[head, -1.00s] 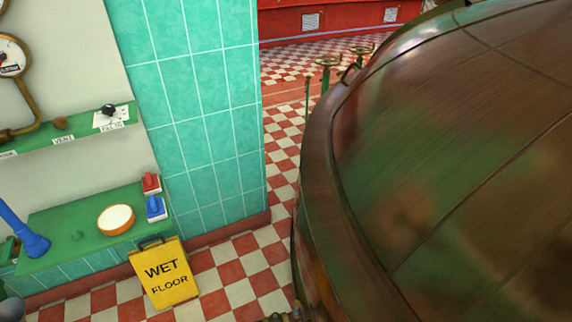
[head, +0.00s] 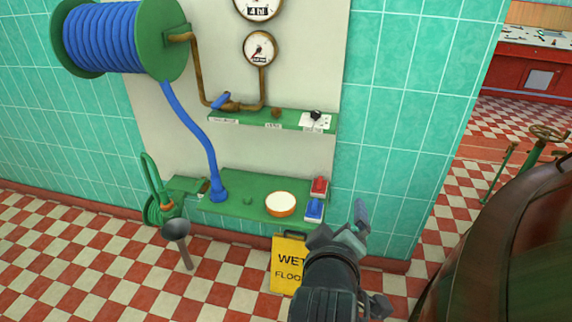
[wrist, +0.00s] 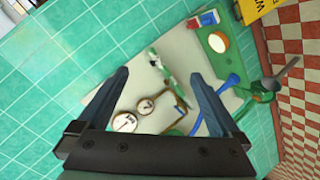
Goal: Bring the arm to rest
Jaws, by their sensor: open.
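My gripper shows in the wrist view (wrist: 158,95) with its two fingers spread wide apart and nothing between them. In the head view my gripper (head: 345,232) is at the lower middle, in front of the tiled wall and partly over the yellow wet floor sign (head: 287,262). It holds nothing that I can see. Beyond it, a green lower shelf (head: 240,208) carries an orange-rimmed bowl (head: 281,204), a red switch box (head: 319,187) and a blue one (head: 314,209).
A blue hose reel (head: 115,38) hangs on the wall at upper left. Gauges and pipes sit above a narrow upper shelf (head: 290,119). A dark ladle-like object (head: 177,232) stands at left. Chequered floor (head: 90,270) is open at lower left.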

